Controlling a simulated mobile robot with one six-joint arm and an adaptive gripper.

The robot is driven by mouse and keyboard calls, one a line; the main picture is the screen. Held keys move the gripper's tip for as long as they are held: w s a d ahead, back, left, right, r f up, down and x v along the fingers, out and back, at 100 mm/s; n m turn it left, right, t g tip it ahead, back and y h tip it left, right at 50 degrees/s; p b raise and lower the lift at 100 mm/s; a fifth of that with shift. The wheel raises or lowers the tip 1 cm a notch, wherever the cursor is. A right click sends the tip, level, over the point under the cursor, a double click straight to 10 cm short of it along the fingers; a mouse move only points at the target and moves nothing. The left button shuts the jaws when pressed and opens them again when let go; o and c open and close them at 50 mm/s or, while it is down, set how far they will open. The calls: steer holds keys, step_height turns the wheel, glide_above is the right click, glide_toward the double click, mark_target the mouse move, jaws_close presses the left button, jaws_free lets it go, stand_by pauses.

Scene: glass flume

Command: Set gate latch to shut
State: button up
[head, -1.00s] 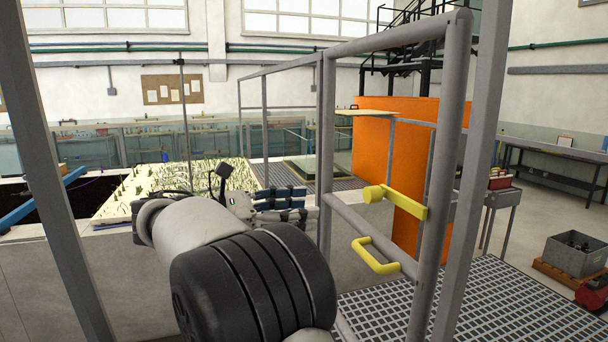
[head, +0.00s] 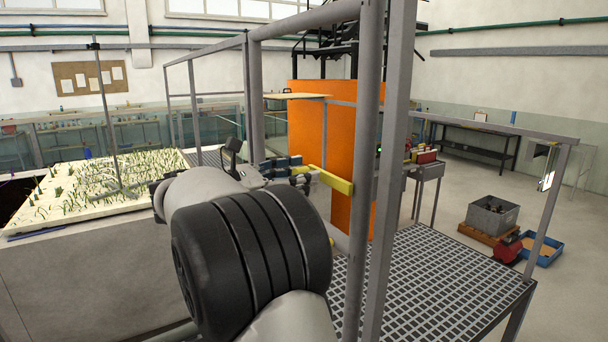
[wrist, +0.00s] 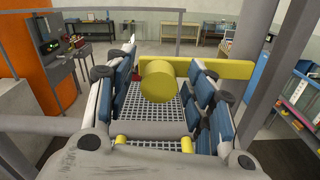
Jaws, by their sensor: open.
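The gate latch is a yellow bar with a round knob; in the head view the bar (head: 337,183) shows just right of my fingers, against the grey tubular gate (head: 366,150). In the wrist view the latch knob (wrist: 158,80) faces the camera, with the yellow bar (wrist: 222,69) running level behind it. My gripper (head: 300,172) is open. In the wrist view its blue-padded fingers (wrist: 160,92) stand on both sides of the knob, with gaps and no clear contact. Two yellow bits low in the wrist view may be the gate handle, mostly hidden.
A grating walkway (head: 440,275) lies beyond the gate. An orange panel (head: 318,135) and a small bench with red items (head: 424,170) stand behind. A grey post (head: 392,150) rises close on the right. A planted bed (head: 95,190) is at left.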

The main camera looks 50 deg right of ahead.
steer(key=shift+x, duration=0.8)
steer(key=shift+c, duration=0.3)
jaws_close()
